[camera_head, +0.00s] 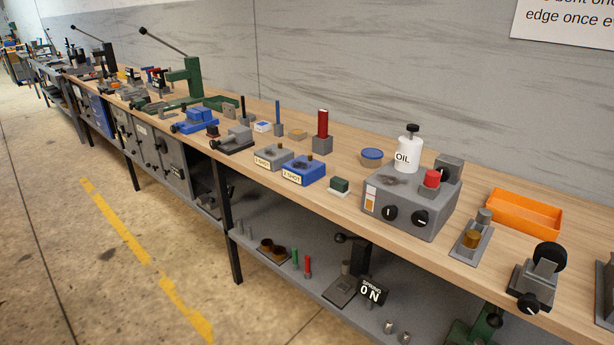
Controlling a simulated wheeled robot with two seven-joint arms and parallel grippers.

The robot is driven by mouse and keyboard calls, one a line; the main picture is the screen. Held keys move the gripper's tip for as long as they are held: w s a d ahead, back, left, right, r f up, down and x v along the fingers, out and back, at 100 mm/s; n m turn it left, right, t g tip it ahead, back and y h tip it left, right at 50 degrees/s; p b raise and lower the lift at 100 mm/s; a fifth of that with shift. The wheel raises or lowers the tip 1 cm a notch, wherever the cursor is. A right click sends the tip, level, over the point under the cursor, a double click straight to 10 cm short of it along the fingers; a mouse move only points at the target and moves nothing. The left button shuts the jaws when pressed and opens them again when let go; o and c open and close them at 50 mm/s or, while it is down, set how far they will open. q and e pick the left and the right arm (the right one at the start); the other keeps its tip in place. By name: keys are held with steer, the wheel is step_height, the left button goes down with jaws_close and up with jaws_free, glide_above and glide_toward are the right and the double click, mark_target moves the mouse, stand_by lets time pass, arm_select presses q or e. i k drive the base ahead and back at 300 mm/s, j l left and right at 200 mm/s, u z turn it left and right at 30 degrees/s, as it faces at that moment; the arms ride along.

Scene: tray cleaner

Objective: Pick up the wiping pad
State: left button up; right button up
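A small dark green block with a white base, which looks like the wiping pad (340,185), sits on the wooden bench top near its front edge. It stands apart from the blue "1 SHOT" box on its left and the grey control box on its right. Neither of my grippers is in the head view.
The blue box (304,171) and a grey box (272,157) have dark smudges on top. The grey control box (406,204) has knobs and a red button, with a white oil bottle (408,155) behind. An orange tray (523,212) lies right. Bare wood (335,160) shows behind the pad.

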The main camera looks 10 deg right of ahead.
mark_target(339, 187)
steer(key=i+j+z, duration=0.3)
steer(key=i+j, duration=0.15)
steer(key=i+j+z, duration=0.25)
steer(key=i+j, duration=0.15)
steer(key=j, duration=0.1)
